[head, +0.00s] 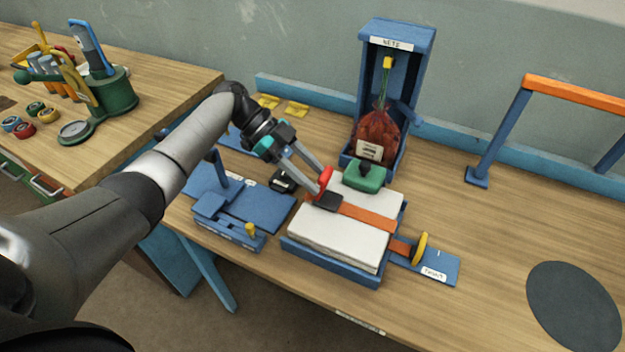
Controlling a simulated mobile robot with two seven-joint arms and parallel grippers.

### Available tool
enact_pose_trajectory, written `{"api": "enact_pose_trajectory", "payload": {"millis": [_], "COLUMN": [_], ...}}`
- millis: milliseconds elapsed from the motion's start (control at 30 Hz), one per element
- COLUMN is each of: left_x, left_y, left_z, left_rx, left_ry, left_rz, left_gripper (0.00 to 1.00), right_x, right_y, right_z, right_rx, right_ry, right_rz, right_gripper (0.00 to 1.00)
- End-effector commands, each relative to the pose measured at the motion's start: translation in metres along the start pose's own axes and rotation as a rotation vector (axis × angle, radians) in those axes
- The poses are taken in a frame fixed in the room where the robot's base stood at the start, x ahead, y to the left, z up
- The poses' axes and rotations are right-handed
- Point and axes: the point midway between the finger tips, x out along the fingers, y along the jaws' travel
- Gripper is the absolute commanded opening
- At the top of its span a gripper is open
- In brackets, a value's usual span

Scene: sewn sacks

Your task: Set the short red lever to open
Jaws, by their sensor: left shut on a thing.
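The short red lever (326,180) stands up from a dark buckle (325,201) at the left end of an orange strap (367,216). The strap crosses a white stack (336,240) in a blue tray (320,268). My left gripper (321,184) reaches in from the upper left and is shut on the red lever. Its fingers hide part of the lever. I cannot read a marking for open beside it. My right gripper is not in view.
A green block (365,177) sits at the back of the stack. Behind it, a blue stand (398,40) holds a red net sack (376,134). A yellow lever (420,248) is at the strap's right end. A blue fixture (232,212) is left.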

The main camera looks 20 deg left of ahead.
Motion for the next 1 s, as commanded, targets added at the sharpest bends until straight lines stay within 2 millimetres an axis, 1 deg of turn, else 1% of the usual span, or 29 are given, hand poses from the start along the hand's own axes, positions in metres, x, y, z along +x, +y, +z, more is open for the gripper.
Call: {"api": "enact_pose_trajectory", "payload": {"millis": [200, 467, 500, 767, 1000], "left_x": [0.0000, -0.0002, -0.0002, -0.0001, -0.0003], "left_y": [-0.0002, -0.0001, -0.0001, 0.0000, 0.0001], "left_z": [0.0001, -0.0002, -0.0002, 0.0001, 0.0003], "left_rx": [-0.001, -0.001, -0.001, -0.001, -0.001], "left_ry": [0.016, 0.016, 0.016, 0.014, 0.013], "left_rz": [-0.001, -0.001, -0.001, 0.000, 0.000], "left_gripper": [0.00, 0.00, 0.46, 0.75, 0.75], "right_x": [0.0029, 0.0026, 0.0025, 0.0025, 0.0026], "right_y": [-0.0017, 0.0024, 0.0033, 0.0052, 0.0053], "right_z": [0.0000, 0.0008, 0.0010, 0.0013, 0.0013], "right_rx": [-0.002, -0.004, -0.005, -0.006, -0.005], "right_ry": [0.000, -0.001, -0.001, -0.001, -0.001], "right_rz": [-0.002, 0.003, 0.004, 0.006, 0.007], "right_gripper": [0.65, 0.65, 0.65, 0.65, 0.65]}}
